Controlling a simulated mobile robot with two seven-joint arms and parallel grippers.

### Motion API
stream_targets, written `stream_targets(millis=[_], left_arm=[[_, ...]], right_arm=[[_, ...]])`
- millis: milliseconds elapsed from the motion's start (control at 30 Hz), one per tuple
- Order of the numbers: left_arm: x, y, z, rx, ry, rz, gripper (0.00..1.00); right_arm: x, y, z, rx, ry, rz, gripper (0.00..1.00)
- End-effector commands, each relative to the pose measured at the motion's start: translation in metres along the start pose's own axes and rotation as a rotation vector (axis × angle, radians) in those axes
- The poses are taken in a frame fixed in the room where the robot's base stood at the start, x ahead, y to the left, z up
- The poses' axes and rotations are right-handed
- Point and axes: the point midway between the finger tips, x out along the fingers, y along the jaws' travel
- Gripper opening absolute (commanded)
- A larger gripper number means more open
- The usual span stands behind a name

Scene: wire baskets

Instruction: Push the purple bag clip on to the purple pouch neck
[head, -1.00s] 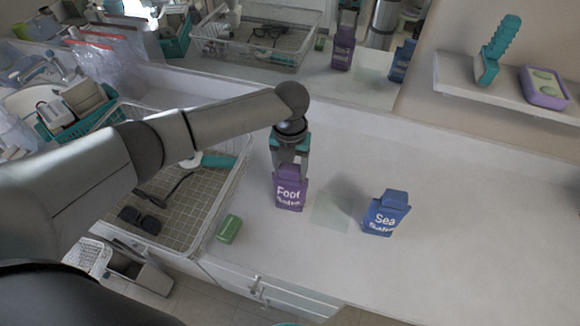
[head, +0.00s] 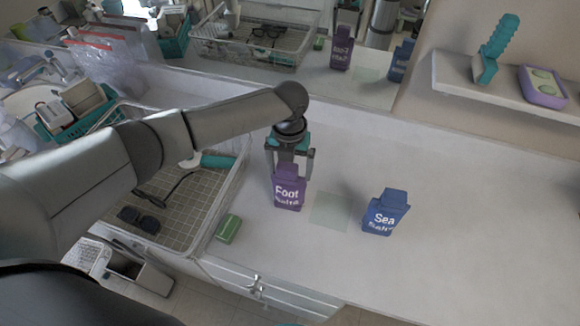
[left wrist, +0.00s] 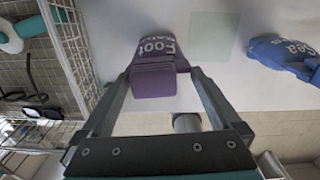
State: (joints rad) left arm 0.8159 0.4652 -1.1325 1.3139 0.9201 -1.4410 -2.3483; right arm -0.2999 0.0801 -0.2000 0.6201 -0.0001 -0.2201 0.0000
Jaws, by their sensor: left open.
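The purple pouch (head: 288,193), with white lettering that starts "Foot", stands upright on the white counter. A purple block that looks like the bag clip (head: 286,170) sits at the pouch's neck; the neck itself is hidden under it. In the left wrist view the clip (left wrist: 153,80) lies between the fingers, in line with the pouch (left wrist: 160,50). My left gripper (head: 290,174) is open above the pouch, one finger on each side of the clip, with visible gaps. It also shows open in the left wrist view (left wrist: 161,74). My right gripper is not in view.
A blue pouch (head: 385,218) stands to the right, past a pale green square (head: 330,211). A green block (head: 229,229) lies left, beside a wire basket (head: 222,193) holding sunglasses (head: 139,219). A shelf (head: 505,98) is at upper right. The right counter is clear.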

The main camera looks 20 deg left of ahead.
Motion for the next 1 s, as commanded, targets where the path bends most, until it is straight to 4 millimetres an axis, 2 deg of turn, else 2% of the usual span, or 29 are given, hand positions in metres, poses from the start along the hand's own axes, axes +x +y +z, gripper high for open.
stream_targets(millis=[67, 267, 1000], left_arm=[[0.004, 0.003, -0.003, -0.002, 0.009, 0.007, 0.99], [0.0, 0.003, -0.003, -0.002, 0.01, 0.008, 0.99], [-0.034, 0.001, -0.001, -0.001, 0.003, 0.002, 0.99]], right_arm=[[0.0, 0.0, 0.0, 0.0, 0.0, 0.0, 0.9], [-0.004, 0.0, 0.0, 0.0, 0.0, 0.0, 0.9], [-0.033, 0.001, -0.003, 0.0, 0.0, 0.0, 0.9]])
